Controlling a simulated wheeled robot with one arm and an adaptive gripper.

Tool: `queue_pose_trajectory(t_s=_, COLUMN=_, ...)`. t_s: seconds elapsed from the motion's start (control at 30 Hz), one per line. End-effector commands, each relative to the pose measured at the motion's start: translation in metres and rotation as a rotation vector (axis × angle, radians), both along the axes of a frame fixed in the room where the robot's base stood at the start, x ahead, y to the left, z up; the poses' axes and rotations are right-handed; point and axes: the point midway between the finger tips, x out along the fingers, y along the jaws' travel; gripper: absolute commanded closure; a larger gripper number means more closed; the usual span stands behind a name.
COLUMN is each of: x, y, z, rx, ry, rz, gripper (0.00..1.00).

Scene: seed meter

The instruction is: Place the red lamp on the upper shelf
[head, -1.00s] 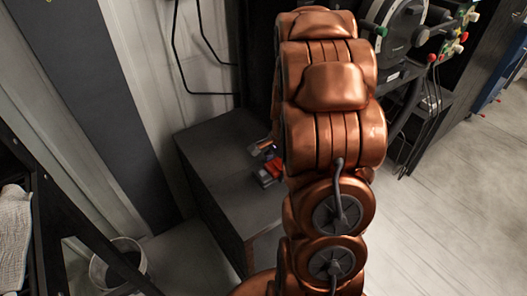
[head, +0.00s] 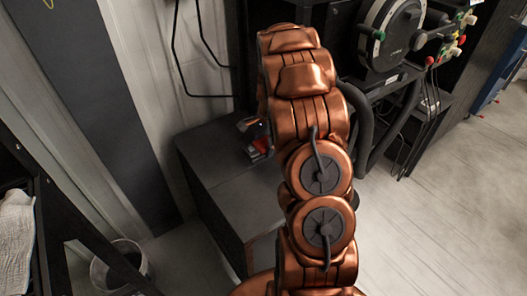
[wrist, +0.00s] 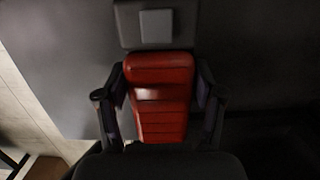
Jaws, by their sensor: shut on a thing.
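The red lamp (wrist: 162,95) fills the middle of the wrist view, with a ribbed red body between the two dark fingers of my gripper (wrist: 160,108). My gripper is shut on it. In the head view a small red part of the lamp (head: 261,146) shows just left of my copper arm, over the dark box-like surface. My arm hides most of the gripper there. I cannot tell whether the lamp touches the surface. I cannot make out an upper shelf for certain in these views.
A dark low cabinet (head: 222,185) stands below the lamp, with its top mostly bare. A machine with a round dial (head: 393,35) and colored knobs stands at the back right. A bin (head: 121,262) and a black frame (head: 50,215) are at left. Open floor (head: 450,190) lies right.

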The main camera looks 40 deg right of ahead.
Motion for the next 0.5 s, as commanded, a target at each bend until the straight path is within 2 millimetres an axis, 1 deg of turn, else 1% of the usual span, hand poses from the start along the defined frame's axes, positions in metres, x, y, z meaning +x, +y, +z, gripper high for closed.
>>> queue_pose_trajectory(t_s=0.1, x=0.005, y=-0.002, z=-0.001, rx=0.001, ry=0.001, rz=0.0, gripper=0.75)
queue_pose_trajectory(t_s=0.33, x=0.003, y=-0.001, z=-0.033, rx=0.003, ry=0.004, rz=0.001, gripper=0.75)
queue_pose_trajectory(t_s=0.5, x=0.004, y=-0.002, z=-0.036, rx=0.0, ry=0.0, rz=0.0, gripper=0.75)
